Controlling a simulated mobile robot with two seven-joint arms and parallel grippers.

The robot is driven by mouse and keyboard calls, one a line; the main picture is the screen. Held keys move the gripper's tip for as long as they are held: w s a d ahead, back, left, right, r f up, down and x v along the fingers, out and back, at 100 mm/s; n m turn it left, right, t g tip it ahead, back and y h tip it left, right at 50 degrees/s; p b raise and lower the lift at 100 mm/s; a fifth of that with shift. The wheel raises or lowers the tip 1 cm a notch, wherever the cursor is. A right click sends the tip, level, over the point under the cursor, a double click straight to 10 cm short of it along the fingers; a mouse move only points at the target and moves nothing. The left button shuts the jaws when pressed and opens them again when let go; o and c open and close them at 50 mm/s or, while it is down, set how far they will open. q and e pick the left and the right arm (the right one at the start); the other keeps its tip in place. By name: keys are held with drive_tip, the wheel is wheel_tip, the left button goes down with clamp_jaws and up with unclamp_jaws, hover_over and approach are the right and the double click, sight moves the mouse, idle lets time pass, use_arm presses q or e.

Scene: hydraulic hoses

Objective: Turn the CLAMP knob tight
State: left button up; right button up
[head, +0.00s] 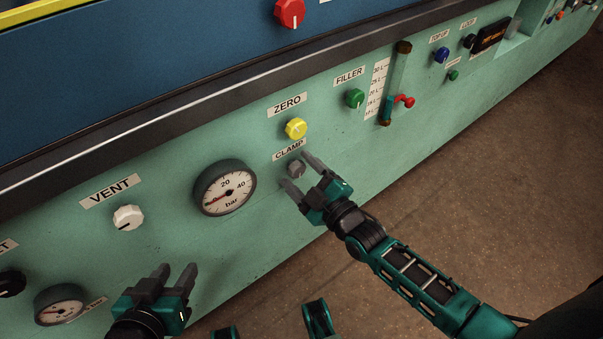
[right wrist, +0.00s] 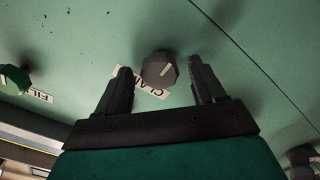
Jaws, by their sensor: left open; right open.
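The grey CLAMP knob (head: 296,168) sits on the green panel, just below its white CLAMP label (head: 289,150). In the right wrist view the knob (right wrist: 159,70) shows a pale pointer line and lies between the two fingers, partly covering its label (right wrist: 150,90). My right gripper (head: 302,172) is open, with one finger on each side of the knob; I cannot tell whether either touches it. It also shows in the right wrist view (right wrist: 163,85). My left gripper (head: 178,277) is open and empty at the lower left, below the VENT knob.
Around the CLAMP knob are the yellow ZERO knob (head: 295,128) above, a pressure gauge (head: 225,188) to the left, and the green FILLER knob (head: 355,98) to the upper right. The white VENT knob (head: 128,217) is further left. Brown floor (head: 480,200) lies clear at right.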

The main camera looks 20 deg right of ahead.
drive_tip(key=shift+c, duration=0.4)
drive_tip(key=c, duration=1)
